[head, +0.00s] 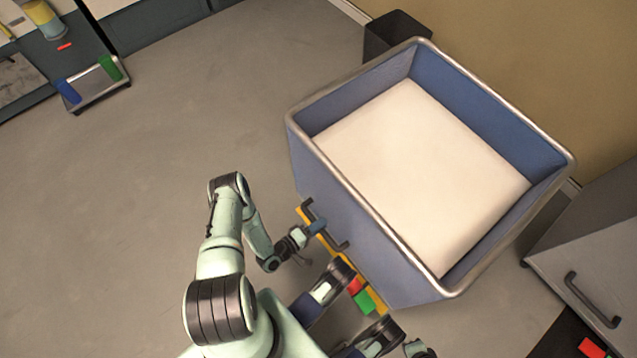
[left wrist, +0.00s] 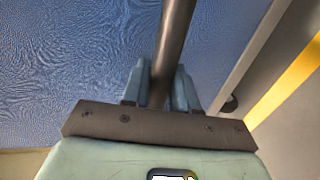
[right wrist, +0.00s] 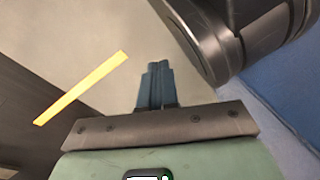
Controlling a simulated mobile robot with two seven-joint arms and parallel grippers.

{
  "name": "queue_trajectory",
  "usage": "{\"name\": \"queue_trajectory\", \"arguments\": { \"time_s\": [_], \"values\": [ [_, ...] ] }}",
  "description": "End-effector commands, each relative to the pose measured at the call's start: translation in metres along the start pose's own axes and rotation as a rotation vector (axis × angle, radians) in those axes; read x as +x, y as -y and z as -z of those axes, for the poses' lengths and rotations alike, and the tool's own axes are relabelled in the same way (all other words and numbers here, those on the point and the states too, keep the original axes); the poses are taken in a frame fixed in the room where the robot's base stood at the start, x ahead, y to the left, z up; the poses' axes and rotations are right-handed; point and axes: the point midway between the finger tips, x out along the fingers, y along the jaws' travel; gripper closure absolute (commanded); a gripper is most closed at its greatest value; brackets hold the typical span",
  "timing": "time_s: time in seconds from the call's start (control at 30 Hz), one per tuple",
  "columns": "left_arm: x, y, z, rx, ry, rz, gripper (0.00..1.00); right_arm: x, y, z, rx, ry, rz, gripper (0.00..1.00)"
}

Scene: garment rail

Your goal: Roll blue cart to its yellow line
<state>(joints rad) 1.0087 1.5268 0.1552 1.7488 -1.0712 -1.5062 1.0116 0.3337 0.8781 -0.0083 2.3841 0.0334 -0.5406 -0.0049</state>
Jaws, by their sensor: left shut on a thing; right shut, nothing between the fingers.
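The blue cart (head: 345,205) is an open bin with a metal rim and a pale load inside. Its dark bar handle (head: 336,242) is on the side facing me. My left gripper (head: 318,228) is shut on this handle; the left wrist view shows the bar (left wrist: 172,45) between the fingers (left wrist: 160,88). A yellow line (head: 376,297) shows on the floor along the cart's near lower edge. In the left wrist view the line (left wrist: 285,80) is apart from the cart's base.
A dark box (head: 397,32) stands behind the cart against the tan wall. A grey cabinet (head: 590,250) with a handle is at the right. A small platform (head: 100,88) with blue and green blocks is at far left. The floor left of the cart is clear.

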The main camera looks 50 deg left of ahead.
Motion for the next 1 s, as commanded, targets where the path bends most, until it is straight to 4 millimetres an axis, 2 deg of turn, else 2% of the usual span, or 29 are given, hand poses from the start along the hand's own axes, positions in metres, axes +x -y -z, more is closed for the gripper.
{"name": "queue_trajectory", "arguments": {
  "time_s": [0.07, 0.1, 0.13, 0.17, 0.43, 0.57, 0.67, 1.0],
  "values": [
    [0.000, -0.001, -0.001, -0.001, 0.001, -0.001, 1.00, 0.000, 0.000, 0.000, 0.000, 0.000, 0.000, 1.00],
    [0.000, -0.001, -0.001, -0.001, 0.001, -0.001, 0.69, 0.000, 0.000, 0.000, 0.000, 0.000, 0.000, 1.00],
    [0.001, -0.001, -0.001, -0.001, 0.001, -0.001, 0.59, 0.000, 0.000, 0.000, 0.000, 0.000, 0.000, 1.00],
    [0.001, -0.001, -0.001, -0.001, 0.001, -0.001, 0.54, 0.000, 0.000, 0.000, 0.000, 0.000, 0.000, 1.00],
    [0.000, 0.000, 0.000, 0.000, 0.000, 0.000, 0.54, 0.000, 0.000, 0.000, 0.000, 0.000, 0.000, 1.00],
    [-0.008, 0.000, 0.000, 0.000, -0.001, 0.002, 0.54, -0.003, 0.002, 0.002, -0.002, -0.008, 0.004, 1.00],
    [-0.023, -0.001, 0.000, -0.001, -0.001, 0.003, 0.54, -0.008, 0.007, 0.008, -0.008, -0.028, 0.013, 1.00],
    [-0.098, -0.001, 0.000, -0.001, -0.002, 0.002, 0.54, -0.031, 0.029, 0.033, -0.029, -0.114, 0.053, 1.00]
  ]
}}
